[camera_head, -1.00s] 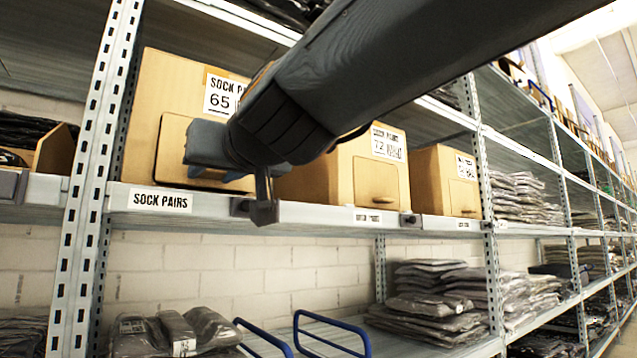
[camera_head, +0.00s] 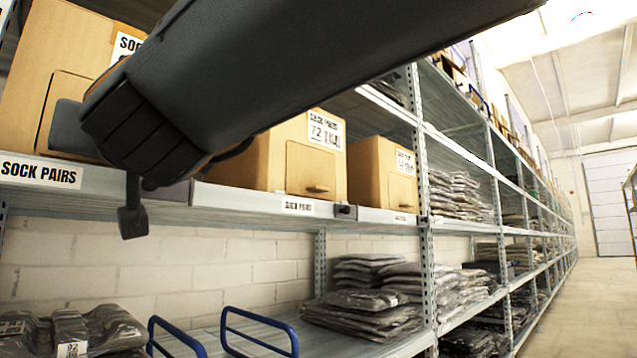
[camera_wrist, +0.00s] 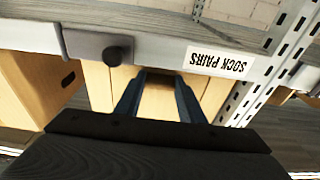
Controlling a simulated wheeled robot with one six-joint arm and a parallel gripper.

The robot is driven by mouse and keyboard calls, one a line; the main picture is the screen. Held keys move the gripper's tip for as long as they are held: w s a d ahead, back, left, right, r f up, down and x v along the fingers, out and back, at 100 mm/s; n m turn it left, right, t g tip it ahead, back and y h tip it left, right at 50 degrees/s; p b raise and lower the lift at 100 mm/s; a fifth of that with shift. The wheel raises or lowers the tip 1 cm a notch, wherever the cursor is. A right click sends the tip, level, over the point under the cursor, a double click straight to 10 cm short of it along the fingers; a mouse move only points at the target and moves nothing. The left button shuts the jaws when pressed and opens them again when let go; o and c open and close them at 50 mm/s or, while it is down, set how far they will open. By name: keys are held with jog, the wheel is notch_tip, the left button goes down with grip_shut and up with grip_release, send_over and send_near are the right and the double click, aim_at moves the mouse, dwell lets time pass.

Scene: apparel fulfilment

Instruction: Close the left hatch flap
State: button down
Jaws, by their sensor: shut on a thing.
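The left hatch flap (camera_head: 68,86) is a tan panel on the front of the left sock box (camera_head: 45,40). In the head view it looks roughly flush with the box front; its lower part is hidden behind my arm and gripper (camera_head: 68,128). In the wrist view my gripper (camera_wrist: 163,80) has its two blue-grey fingers on either side of a tan piece, which seems to be the flap's grip. The exact contact and the flap's angle cannot be made out.
A shelf edge with a "SOCK PAIRS" label (camera_head: 40,173) runs below the box. A second box (camera_head: 265,150) and a third box (camera_head: 370,165) stand to the right. Blue rails (camera_head: 260,337) and bagged stacks (camera_head: 365,300) are on the lower shelf. The aisle at right is clear.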

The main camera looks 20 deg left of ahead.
jog(key=shift+a+f, duration=0.1)
jog(key=shift+f, duration=0.3)
jog(key=c, duration=1.2)
grip_release()
jog(key=shift+o, duration=0.2)
jog(key=shift+r, duration=0.15)
jog(key=shift+w, duration=0.1)
jog(key=shift+r, duration=0.1)
jog(key=p+v, duration=0.2)
jog(key=v, duration=0.6)
jog(key=shift+p, duration=0.35)
